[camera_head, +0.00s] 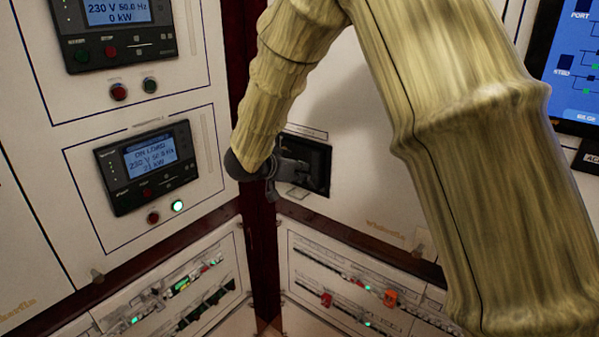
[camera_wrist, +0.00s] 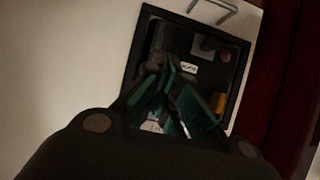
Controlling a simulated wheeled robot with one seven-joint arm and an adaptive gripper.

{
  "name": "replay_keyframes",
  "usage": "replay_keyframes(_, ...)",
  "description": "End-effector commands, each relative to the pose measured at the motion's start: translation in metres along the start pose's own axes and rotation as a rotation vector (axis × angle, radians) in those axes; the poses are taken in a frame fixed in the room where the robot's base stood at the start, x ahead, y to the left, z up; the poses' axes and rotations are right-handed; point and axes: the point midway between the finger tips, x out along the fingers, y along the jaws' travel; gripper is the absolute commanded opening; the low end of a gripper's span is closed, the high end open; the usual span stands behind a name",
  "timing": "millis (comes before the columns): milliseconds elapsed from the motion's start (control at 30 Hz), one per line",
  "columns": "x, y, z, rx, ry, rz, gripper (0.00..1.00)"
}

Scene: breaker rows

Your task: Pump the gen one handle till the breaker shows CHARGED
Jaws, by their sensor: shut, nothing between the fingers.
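The breaker (camera_head: 312,163) sits in a dark recess in the pale panel right of the corner post. In the wrist view, its black-framed opening (camera_wrist: 240,62) holds a grey plate with a reddish round button (camera_wrist: 225,56), a small white label (camera_wrist: 189,68) and a yellow part (camera_wrist: 220,103). The label is too small to read, so I cannot tell the charge state. My gripper (camera_head: 290,169) is at the recess, its fingers (camera_wrist: 184,105) in front of the opening, shut and empty. I cannot make out the pump handle behind the fingers.
Left are two generator displays; the lower one (camera_head: 151,157) reads ON LOAD, the upper one (camera_head: 116,10) 0 kW. Breaker rows (camera_head: 340,290) lie below. My arm covers much of the right panel.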

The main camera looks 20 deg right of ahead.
Motion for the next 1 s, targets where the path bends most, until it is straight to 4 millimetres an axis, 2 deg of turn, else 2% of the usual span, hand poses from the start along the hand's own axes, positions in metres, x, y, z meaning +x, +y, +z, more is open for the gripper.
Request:
replay_keyframes(733,-0.001,0.000,-0.001,0.000,0.000,0.000,0.00)
replay_keyframes(1000,-0.013,0.000,-0.008,0.001,0.000,0.001,0.00)
